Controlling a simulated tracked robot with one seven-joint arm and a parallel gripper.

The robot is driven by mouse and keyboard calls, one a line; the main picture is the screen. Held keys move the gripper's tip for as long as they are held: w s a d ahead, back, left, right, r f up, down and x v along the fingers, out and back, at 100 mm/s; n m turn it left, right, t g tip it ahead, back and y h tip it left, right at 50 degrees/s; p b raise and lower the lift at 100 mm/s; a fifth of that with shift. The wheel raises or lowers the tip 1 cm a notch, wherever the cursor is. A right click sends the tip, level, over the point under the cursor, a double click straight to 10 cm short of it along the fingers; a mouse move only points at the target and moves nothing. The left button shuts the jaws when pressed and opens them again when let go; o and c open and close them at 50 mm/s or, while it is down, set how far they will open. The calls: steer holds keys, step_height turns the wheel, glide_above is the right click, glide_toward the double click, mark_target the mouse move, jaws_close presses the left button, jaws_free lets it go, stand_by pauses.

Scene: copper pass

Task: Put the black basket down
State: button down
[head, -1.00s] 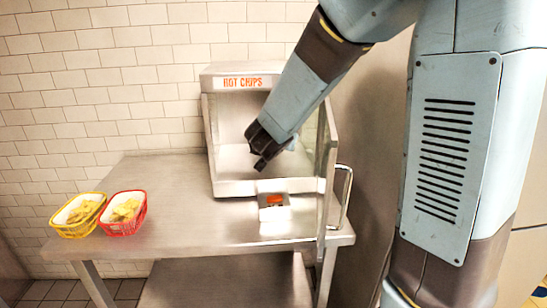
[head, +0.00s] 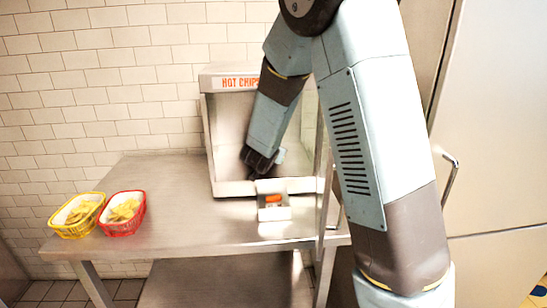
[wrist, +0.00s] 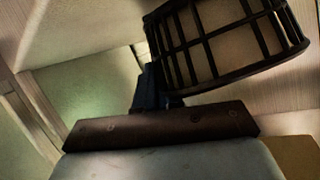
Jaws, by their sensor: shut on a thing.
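My gripper (head: 260,162) is at the open front of the HOT CHIPS cabinet, pointing down, low over the cabinet floor. The black basket (wrist: 228,42) shows in the wrist view at the upper right, a black open grid with a pale inside. My gripper's fingers (wrist: 150,88) are shut on its near side, and the basket looks tilted in this view. In the head view I cannot make out the basket; my gripper and forearm cover that spot. Whether it touches a surface is not clear.
The HOT CHIPS cabinet (head: 205,125) stands on a steel table (head: 170,235). A yellow basket (head: 62,230) and a red basket (head: 122,228) with chips stand at the table's left. A small white box with an orange mark (head: 273,207) sits before the cabinet. The table's middle is clear.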

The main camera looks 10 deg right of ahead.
steer(key=shift+f, duration=1.05)
steer(key=c, duration=1.3)
jaws_free()
steer(key=shift+f, duration=0.1)
steer(key=v, duration=1.2)
